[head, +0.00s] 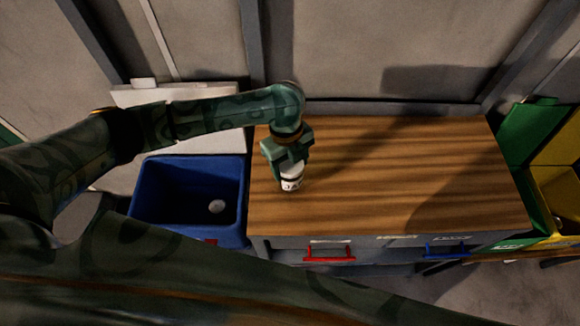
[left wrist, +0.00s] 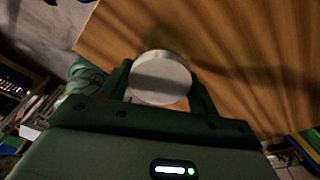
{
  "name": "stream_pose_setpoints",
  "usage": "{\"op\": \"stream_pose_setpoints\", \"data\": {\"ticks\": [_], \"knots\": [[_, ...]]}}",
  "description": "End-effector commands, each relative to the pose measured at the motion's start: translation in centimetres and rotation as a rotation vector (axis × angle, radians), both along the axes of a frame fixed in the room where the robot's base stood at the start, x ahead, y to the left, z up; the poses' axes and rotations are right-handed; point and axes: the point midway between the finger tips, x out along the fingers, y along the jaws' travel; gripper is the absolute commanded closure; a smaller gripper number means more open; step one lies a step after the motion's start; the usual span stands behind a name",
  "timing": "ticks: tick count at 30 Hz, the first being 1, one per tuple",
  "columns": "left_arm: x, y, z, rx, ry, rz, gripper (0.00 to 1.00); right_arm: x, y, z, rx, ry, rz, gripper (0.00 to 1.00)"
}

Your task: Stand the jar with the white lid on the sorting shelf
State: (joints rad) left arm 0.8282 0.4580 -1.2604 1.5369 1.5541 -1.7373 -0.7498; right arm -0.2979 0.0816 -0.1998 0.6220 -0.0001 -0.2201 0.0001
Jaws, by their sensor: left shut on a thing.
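The jar with the white lid (head: 292,182) is upright or nearly so at the left part of a wooden top, with dark marks on its label. My left gripper (head: 289,164) comes down from above and is shut on it. In the left wrist view the round white lid (left wrist: 160,77) sits between the two fingers. I cannot tell whether the jar's base touches the wood. The wooden top (head: 400,175) is the flat surface under the jar; I cannot tell whether it is the sorting shelf. My right gripper is not in view.
A blue bin (head: 155,190) with a round whitish thing (head: 217,206) inside stands left of the wooden top. Drawers with a red handle (head: 329,252) and a blue handle (head: 447,251) are below its front edge. Green (head: 530,130) and yellow (head: 560,195) bins stand right. The wood's middle is clear.

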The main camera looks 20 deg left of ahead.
Motion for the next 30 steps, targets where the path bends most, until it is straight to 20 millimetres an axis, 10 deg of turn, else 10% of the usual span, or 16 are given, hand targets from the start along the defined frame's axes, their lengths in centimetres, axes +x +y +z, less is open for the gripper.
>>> {"op": "stream_pose_setpoints", "data": {"ticks": [13, 14, 16, 30], "knots": [[0.0, 0.1, -1.9, 0.000, -0.001, 0.000, 0.66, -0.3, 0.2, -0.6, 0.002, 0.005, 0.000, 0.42], [0.0, 0.1, -1.9, 0.001, -0.001, -0.001, 0.31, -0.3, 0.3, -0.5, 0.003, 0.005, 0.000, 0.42], [0.0, 0.1, -1.8, 0.001, -0.001, -0.001, 0.18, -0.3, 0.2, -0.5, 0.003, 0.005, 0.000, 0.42], [0.3, 0.3, 1.1, 0.000, -0.005, -0.001, 0.18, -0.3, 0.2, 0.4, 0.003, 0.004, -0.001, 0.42]]}}
